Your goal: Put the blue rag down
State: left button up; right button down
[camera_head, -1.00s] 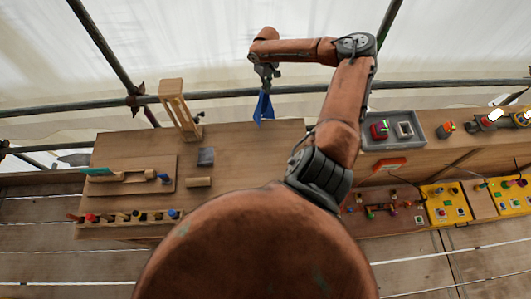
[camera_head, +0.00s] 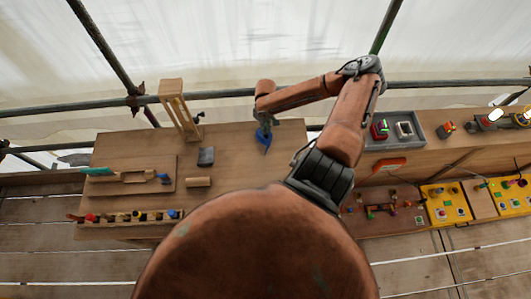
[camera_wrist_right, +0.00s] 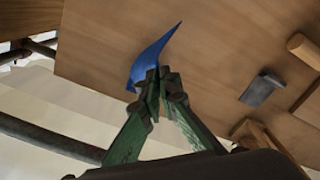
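The blue rag (camera_head: 264,140) hangs from my right gripper (camera_head: 264,127) over the right part of the wooden workbench (camera_head: 235,165). In the right wrist view the rag (camera_wrist_right: 150,58) sticks out past the fingertips of my right gripper (camera_wrist_right: 160,85), which are closed together on it. The bench top lies behind the rag there; I cannot tell whether its lower tip touches the wood. The part of the rag between the fingers is hidden. My left gripper is not in view.
A wooden frame (camera_head: 180,110) stands at the bench's back. A dark grey block (camera_head: 206,157) and a wooden block (camera_head: 198,182) lie left of the rag. A grey tray (camera_head: 416,141) sits to the right. The bench around the rag is clear.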

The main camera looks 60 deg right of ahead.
jog(key=s+a+f, duration=0.3)
jog(key=a+f, duration=0.2)
jog(key=s+a+f, duration=0.4)
jog(key=a+f, duration=0.1)
jog(key=f, duration=0.1)
jog(key=s+a+f, duration=0.3)
jog(key=a+f, duration=0.2)
jog(key=a, duration=0.1)
jog(key=shift+s+f, duration=0.2)
jog(key=shift+f, duration=0.2)
jog(key=c, duration=2.6)
grip_release()
jog(key=o, duration=0.8)
jog(key=shift+o, duration=0.2)
